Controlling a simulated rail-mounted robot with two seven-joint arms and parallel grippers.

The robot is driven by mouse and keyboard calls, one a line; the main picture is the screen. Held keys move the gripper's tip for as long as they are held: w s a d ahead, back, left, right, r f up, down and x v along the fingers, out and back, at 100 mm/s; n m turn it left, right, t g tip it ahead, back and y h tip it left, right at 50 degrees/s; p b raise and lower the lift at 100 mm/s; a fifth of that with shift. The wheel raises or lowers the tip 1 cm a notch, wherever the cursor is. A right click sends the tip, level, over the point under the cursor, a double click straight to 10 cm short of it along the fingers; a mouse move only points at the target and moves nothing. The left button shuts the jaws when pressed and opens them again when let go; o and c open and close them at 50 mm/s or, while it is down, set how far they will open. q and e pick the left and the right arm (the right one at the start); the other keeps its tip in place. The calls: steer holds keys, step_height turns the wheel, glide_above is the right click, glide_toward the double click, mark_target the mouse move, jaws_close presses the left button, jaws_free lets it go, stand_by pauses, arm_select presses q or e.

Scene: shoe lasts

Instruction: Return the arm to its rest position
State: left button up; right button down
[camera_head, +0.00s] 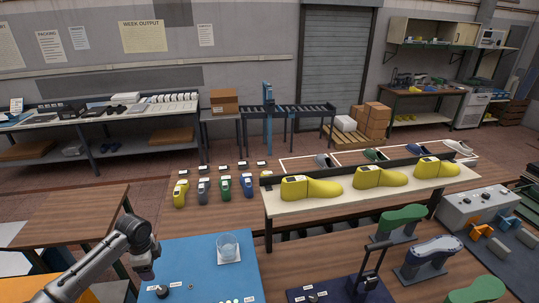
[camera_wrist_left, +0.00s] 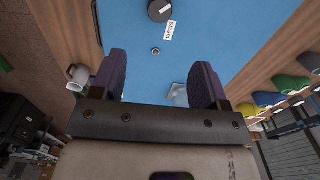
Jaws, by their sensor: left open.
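My left arm comes in from the lower left of the head view. Its gripper (camera_head: 145,270) hangs over the left edge of the blue mat (camera_head: 190,256). In the left wrist view the two dark purple fingers stand wide apart, with nothing between them; the left gripper (camera_wrist_left: 160,78) is open and empty. Below it the wrist view shows the blue mat (camera_wrist_left: 225,35), a black round piece (camera_wrist_left: 158,10) with a white label and a small ring (camera_wrist_left: 155,51). My right gripper is not in view.
A clear glass (camera_head: 228,246) stands on a white coaster on the mat. A white mug (camera_wrist_left: 77,76) shows left in the wrist view. Yellow shoe lasts (camera_head: 310,188) line a raised shelf. A dark blue stand (camera_head: 340,290) is right of the mat. The brown table (camera_head: 70,215) is bare.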

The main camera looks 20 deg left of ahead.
arm_select(q)
steer(key=w+d+r+n+t+y, duration=0.5)
steer(key=d+r+n, duration=0.1)
steer(key=r, duration=0.3)
steer(key=s+d+r+t+h, duration=0.1)
steer(key=s+d+t, duration=0.3)
steer(key=d, duration=1)
steer(key=s+d+f+n+g+h+p, duration=0.1)
steer(key=s+d+f, duration=0.3)
steer(key=s, duration=0.5)
steer(key=s+d+f+g+h+p, duration=0.1)
steer(key=s+d+f+g, duration=0.1)
steer(key=s+d+f, duration=0.3)
steer(key=s+d+f+n+g+h+p, duration=0.1)
steer(key=s+d+f, duration=0.3)
steer(key=s, duration=0.9)
steer(key=shift+d+f+n+g+h, duration=0.3)
steer(key=shift+d+g+h, duration=0.2)
steer(key=shift+g+h, duration=0.15)
